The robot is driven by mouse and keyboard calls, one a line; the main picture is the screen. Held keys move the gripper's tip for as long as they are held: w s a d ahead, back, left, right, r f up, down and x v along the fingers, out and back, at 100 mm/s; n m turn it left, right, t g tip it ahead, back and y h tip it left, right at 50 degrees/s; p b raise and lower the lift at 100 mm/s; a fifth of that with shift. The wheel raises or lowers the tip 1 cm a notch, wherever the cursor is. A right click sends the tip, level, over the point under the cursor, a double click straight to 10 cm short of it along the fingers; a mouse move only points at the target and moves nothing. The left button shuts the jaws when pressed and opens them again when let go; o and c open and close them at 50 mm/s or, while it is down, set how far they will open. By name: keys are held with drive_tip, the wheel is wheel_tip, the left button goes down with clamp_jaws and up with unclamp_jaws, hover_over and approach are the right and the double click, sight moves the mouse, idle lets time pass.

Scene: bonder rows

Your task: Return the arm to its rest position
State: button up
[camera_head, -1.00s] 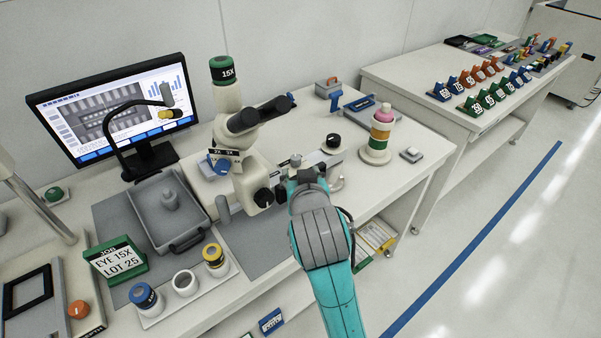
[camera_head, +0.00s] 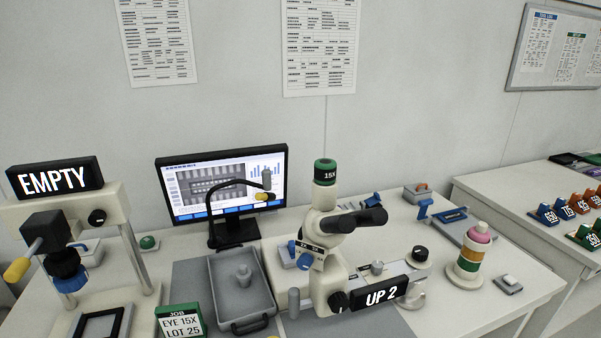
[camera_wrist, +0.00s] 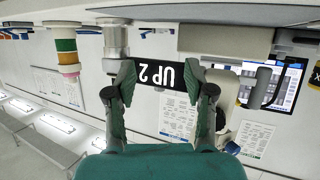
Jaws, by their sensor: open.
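My gripper (camera_wrist: 160,82) shows in the wrist view with its two green fingers spread apart and nothing between them. That view is upside down. A black "UP 2" sign (camera_wrist: 168,76) appears beyond the fingertips; I cannot tell the exact gap. In the head view the same sign (camera_head: 381,292) stands at the front of the white microscope (camera_head: 325,245), which carries a green-banded "15X" piece (camera_head: 325,172) on top. My arm and gripper are out of the head view.
A grey tray (camera_head: 213,293) holding a small grey piece stands left of the microscope, before the monitor (camera_head: 184,208). A stacked coloured column (camera_head: 469,252) stands on the right. An "EMPTY" sign (camera_head: 55,179) tops the left stand. Another bench (camera_head: 500,195) is at right.

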drive_tip(key=s+f, duration=0.6)
drive_tip(key=s, duration=0.3)
drive_tip(key=s+d+r+t+y, duration=0.1)
drive_tip(key=s+r, duration=0.1)
drive_tip(key=s, duration=2.3)
drive_tip(key=shift+d, duration=0.2)
